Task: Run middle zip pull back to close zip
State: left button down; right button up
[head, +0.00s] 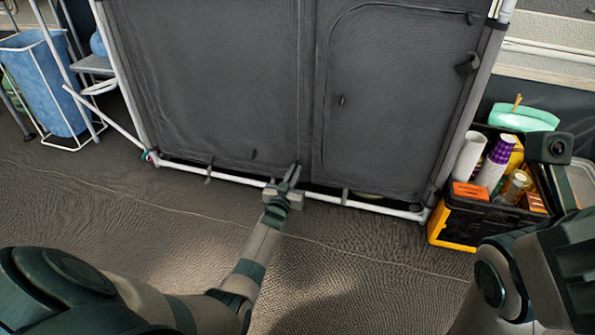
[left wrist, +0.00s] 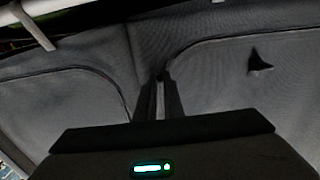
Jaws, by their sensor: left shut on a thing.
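A dark grey fabric cupboard front (head: 215,75) fills the middle of the head view, with zipped panels side by side. My left gripper (head: 296,168) is at its lower edge, near the middle seam between the panels. Its fingers are closed together against the fabric, and they show in the left wrist view (left wrist: 160,82) where the curved zip lines come close. The middle zip pull is held between the fingertips and is mostly hidden by them.
A white pole (head: 235,180) runs along the cupboard's bottom, just by my left gripper. A black and yellow crate (head: 455,222) full of goods stands at right. A blue bin (head: 50,85) in a white frame stands at left. The floor in front is clear.

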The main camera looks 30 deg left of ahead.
pick_arm(q)
jog(key=shift+f, duration=0.5)
jog(key=c, duration=1.9)
grip_release()
jog(key=shift+o, duration=0.2)
jog(key=shift+s, duration=0.1)
